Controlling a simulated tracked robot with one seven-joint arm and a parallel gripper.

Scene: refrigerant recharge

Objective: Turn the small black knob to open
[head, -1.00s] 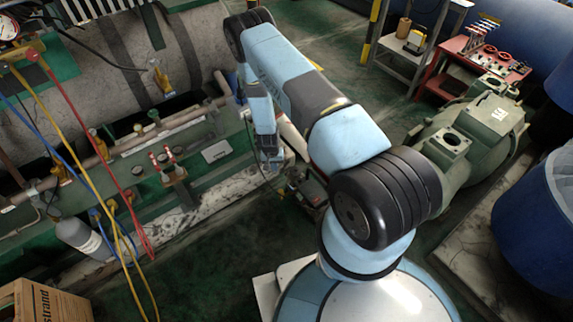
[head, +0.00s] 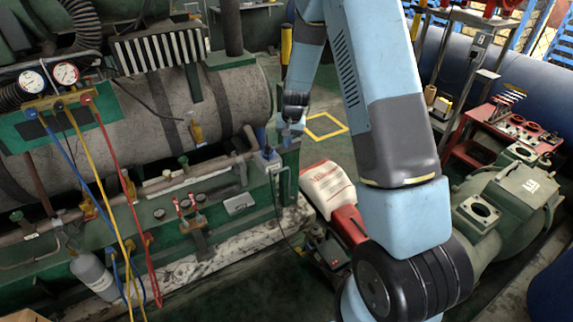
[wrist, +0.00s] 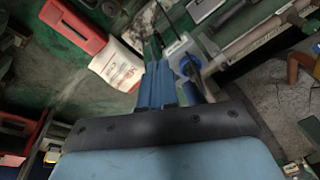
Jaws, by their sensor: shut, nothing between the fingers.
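My gripper (head: 290,130) hangs at the right end of the green machine frame, close above and to the right of a small grey box (head: 268,163) with a cable. In the wrist view my gripper (wrist: 154,45) has its blue fingers together, with nothing between them. The grey box (wrist: 180,48) lies just right of the fingertips, beside a blue round part (wrist: 188,66). A small dark piece (wrist: 173,25) sits on the box; it is too small to tell whether it is the black knob. I cannot tell whether the fingers touch the box.
Gauges (head: 50,77) with red, yellow and blue hoses hang at the left. A valve with red handles (head: 188,208) is on the frame. A red tool cart (head: 500,130) stands at the right.

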